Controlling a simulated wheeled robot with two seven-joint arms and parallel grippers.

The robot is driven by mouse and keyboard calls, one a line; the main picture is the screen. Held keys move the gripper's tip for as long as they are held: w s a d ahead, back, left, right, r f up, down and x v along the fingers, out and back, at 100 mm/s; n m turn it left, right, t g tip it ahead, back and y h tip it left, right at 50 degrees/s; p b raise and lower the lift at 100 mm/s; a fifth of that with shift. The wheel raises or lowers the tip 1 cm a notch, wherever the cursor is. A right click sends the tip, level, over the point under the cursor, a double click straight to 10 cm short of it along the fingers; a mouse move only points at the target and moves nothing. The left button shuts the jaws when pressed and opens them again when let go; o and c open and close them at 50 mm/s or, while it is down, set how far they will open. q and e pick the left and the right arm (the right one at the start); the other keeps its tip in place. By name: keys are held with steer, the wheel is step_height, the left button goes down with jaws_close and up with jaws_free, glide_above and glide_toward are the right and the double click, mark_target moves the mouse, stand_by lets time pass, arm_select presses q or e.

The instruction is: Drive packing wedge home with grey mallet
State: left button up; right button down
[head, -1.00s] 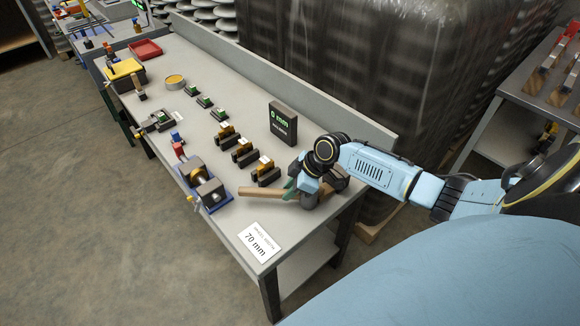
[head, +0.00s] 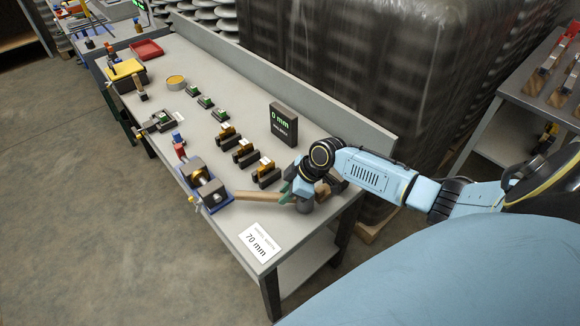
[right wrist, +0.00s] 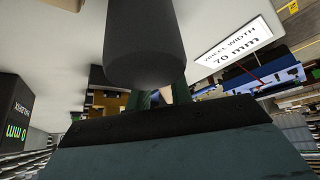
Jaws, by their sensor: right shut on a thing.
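My right gripper (head: 303,187) is shut on the mallet, at the near right end of the bench. The mallet's wooden handle (head: 262,196) points left, its end close to the blue-based clamp fixture (head: 212,192). Its grey cylindrical head (head: 305,206) is just below the gripper; it fills the top middle of the right wrist view (right wrist: 145,45). I cannot tell whether the head touches the bench. The packing wedge cannot be picked out for certain; several small blocks with brown or green tops, such as this brown-topped one (head: 265,170), stand in a row. My left gripper is not in view.
A black display (head: 284,123) reading 0 mm stands at the bench's back. A white 70 mm card (head: 259,241) lies at the near left edge. A red tray (head: 146,50), yellow-topped box (head: 124,70) and round tin (head: 175,82) sit farther along.

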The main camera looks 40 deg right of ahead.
steer(key=shift+a, duration=0.65)
step_height(320, 180, up, 8)
steer(key=p, duration=0.7)
steer(key=shift+r+p, duration=0.1)
steer(key=shift+p, duration=0.25)
